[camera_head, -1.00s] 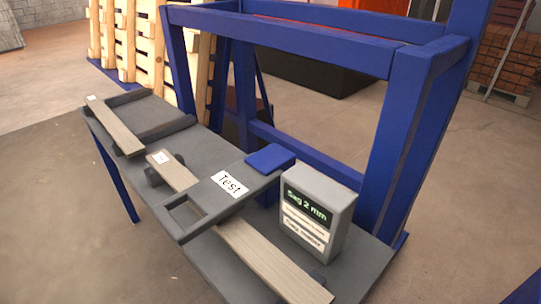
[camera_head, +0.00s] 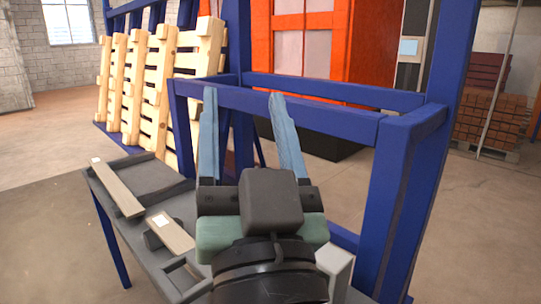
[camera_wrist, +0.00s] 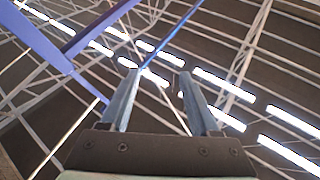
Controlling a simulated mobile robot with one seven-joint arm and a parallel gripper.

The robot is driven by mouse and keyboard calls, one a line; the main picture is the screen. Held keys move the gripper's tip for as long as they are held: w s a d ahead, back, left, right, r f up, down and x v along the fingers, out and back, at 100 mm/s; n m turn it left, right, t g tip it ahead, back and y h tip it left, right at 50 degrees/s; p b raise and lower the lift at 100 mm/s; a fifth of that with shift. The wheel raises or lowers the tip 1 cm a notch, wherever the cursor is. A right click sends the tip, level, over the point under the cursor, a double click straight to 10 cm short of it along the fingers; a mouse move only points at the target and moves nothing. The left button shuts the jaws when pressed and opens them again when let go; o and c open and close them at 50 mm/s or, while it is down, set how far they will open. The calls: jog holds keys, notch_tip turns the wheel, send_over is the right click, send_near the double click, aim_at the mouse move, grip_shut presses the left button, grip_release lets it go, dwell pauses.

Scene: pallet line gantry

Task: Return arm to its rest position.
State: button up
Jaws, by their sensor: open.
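My gripper (camera_head: 243,122) is raised in front of the camera in the head view, its two blue-grey fingers pointing up and standing apart with nothing between them. It hides the middle and right part of the grey bench. In the wrist view, my gripper (camera_wrist: 158,90) shows the same open, empty fingers against the ceiling's trusses and lamps.
A grey bench (camera_head: 135,247) holds two wooden slats (camera_head: 117,188) (camera_head: 170,234). A grey box (camera_head: 336,262) is mostly hidden behind my gripper. A blue frame (camera_head: 405,190) stands behind and right. Wooden pallets (camera_head: 160,85) lean at the back left. Open floor lies left.

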jog(key=s+d+r+t+h+p, duration=0.1)
jog(key=s+r+h+p, duration=0.1)
jog(key=r+p, duration=0.7)
jog(key=s+d+r+t+h+p, duration=0.1)
jog(key=s+r+t+p, duration=0.1)
jog(key=r+p, duration=0.8)
notch_tip(320, 180, up, 9)
jog(key=shift+s+r+h, duration=0.2)
jog(key=shift+s+h, duration=0.2)
jog(key=shift+s, duration=0.1)
jog(key=shift+f, duration=0.15)
